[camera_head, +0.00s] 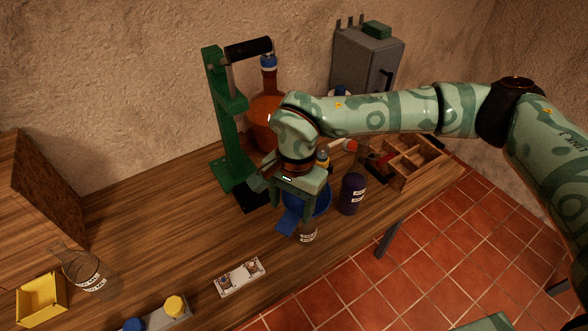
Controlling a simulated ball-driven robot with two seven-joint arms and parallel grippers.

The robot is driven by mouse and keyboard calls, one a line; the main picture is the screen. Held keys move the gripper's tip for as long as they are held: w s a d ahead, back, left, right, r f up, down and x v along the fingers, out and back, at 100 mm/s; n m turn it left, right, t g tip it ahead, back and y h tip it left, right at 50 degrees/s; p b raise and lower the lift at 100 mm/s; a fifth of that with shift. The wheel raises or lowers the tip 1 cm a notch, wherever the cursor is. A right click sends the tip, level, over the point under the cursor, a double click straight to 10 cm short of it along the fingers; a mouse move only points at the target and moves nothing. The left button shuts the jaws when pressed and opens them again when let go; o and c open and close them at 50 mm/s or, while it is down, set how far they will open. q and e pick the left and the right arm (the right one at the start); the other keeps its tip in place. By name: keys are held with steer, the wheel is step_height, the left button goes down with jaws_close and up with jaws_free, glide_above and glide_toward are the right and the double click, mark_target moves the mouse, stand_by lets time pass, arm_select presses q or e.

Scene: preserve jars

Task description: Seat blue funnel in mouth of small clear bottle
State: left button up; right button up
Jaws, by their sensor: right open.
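The blue funnel (321,203) is right below my right gripper, partly hidden by it. A flat blue part (287,222), apparently its handle, sticks out at the lower left. The small clear bottle (308,236), with a white label, stands upright on the table directly beneath the funnel. The funnel hides the bottle's mouth, so I cannot tell how deep the spout sits. My right gripper (291,207) is open, pointing down at the funnel's near left side. My left gripper is not in view.
A dark purple bottle (352,194) stands close right of the funnel. A green press (228,135) and an orange flask (262,112) stand behind. A wooden divided box (412,164) is at right. A clear flask (88,276) and yellow box (41,299) are at left.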

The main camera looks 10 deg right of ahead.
step_height(320, 180, up, 13)
steer(key=w+d, duration=0.1)
steer(key=shift+w+d, duration=0.1)
stand_by(0.3)
